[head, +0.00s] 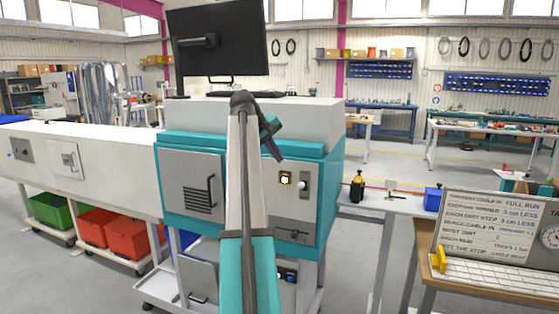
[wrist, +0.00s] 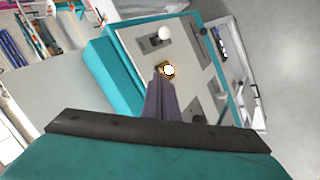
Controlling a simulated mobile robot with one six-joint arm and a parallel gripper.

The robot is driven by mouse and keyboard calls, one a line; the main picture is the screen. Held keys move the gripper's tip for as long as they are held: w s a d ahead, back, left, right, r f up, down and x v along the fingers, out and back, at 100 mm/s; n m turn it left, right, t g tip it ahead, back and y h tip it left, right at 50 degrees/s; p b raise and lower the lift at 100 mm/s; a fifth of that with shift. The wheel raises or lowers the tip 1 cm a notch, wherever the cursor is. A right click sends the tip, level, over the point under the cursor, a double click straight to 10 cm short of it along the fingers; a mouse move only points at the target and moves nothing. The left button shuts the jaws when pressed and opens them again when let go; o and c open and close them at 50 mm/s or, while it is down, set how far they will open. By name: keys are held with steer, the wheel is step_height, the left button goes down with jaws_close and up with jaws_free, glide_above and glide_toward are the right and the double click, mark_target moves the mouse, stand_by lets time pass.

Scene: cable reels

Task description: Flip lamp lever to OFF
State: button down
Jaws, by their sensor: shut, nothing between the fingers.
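My gripper (head: 279,157) is shut and empty, in front of the teal and white machine cabinet (head: 329,200). In the wrist view its closed fingers (wrist: 160,75) point at the cabinet front, their tips overlapping the edge of a lit lamp in a yellow-black housing (wrist: 168,70). The lamp (head: 285,178) glows in the head view, below and right of the fingertips. Right of it is a grey switch plate (head: 304,191), also in the wrist view (wrist: 146,47), with a white ball (wrist: 164,33) and a small dark part. I cannot tell the lever's position, or whether the fingers touch anything.
A vented door (head: 190,197) is left of the lamp. A monitor (head: 222,40) stands above the cabinet. A white bench (head: 385,203) and a desk with a sign (head: 490,226) are at right. Red and green bins (head: 128,236) sit under the left counter.

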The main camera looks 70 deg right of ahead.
mark_target(301, 186)
steer(key=x, duration=0.3)
steer(key=p+x, duration=0.1)
steer(key=x, duration=0.2)
steer(key=p+x, duration=0.1)
steer(key=x, duration=0.2)
steer(key=shift+s+a+f, duration=0.1)
steer(key=shift+s+a, duration=0.15)
steer(key=shift+s, duration=0.1)
steer(key=shift+s+a+f+p, duration=0.25)
steer(key=shift+s+a+p, duration=0.1)
steer(key=shift+s, duration=0.25)
steer(key=shift+s+a+f, duration=0.2)
steer(key=shift+s+f, duration=0.2)
steer(key=shift+s, duration=0.3)
steer(key=shift+w+a+f, duration=0.1)
steer(key=shift+w+f, duration=0.05)
steer(key=shift+w, duration=0.05)
steer(key=shift+a, duration=0.1)
